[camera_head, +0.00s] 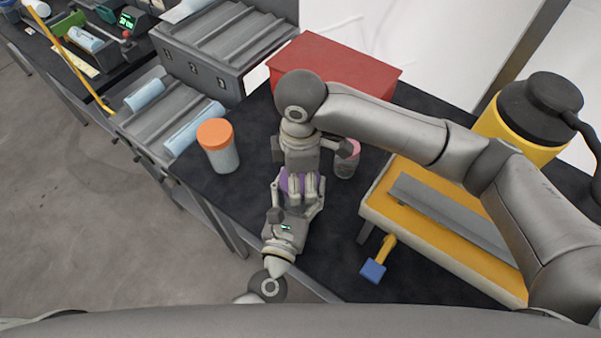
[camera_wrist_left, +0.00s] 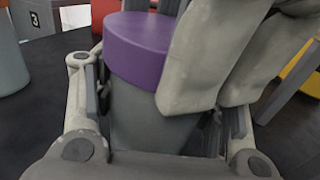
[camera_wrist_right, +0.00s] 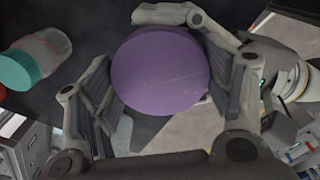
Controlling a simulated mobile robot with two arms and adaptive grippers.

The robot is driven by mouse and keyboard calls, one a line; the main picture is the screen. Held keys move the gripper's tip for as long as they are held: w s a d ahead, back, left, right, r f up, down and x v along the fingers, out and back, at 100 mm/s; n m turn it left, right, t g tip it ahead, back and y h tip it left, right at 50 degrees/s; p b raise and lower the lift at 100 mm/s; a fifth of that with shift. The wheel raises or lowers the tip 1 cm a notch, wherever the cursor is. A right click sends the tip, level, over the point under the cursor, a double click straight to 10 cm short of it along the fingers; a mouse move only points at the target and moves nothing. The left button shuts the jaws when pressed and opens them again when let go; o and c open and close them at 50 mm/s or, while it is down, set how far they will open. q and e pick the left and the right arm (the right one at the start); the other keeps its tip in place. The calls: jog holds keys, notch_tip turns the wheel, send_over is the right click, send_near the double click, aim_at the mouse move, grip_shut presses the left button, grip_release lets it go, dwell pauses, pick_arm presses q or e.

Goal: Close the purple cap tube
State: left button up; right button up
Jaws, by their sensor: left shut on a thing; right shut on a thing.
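The tube has a purple cap (camera_head: 292,183) seated on top of its grey body (camera_wrist_left: 150,117). My left gripper (camera_head: 297,205) is shut around the grey body, below the cap, as the left wrist view shows. My right gripper (camera_head: 300,180) comes from above with its fingers shut around the cap. In the right wrist view the round purple top (camera_wrist_right: 160,72) fills the space between the fingers. The tube looks roughly upright. The fingers hide parts of the cap's rim, and I cannot tell whether the cap is fully tight.
An orange-capped jar (camera_head: 220,150) stands left of the tube. A pink-lidded jar (camera_head: 347,162) stands close on the right. A red box (camera_head: 335,68) is behind. A yellow-topped stand (camera_head: 430,225) and a yellow container (camera_head: 515,130) are at the right. The black table's front edge is near.

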jog(key=shift+r, duration=0.15)
dwell(1.3)
jog(key=shift+f, duration=0.55)
jog(key=shift+o, duration=0.3)
jog(key=shift+d+f, duration=0.1)
jog(key=shift+f, duration=0.05)
jog(key=shift+o, duration=1.1)
jog(key=shift+f, duration=0.2)
jog(key=shift+r, duration=0.25)
jog(key=shift+c, duration=0.9)
jog(key=shift+o, duration=1.3)
jog(key=shift+s+f+g, duration=0.1)
jog(key=shift+f+g, duration=0.2)
jog(key=shift+f, duration=0.3)
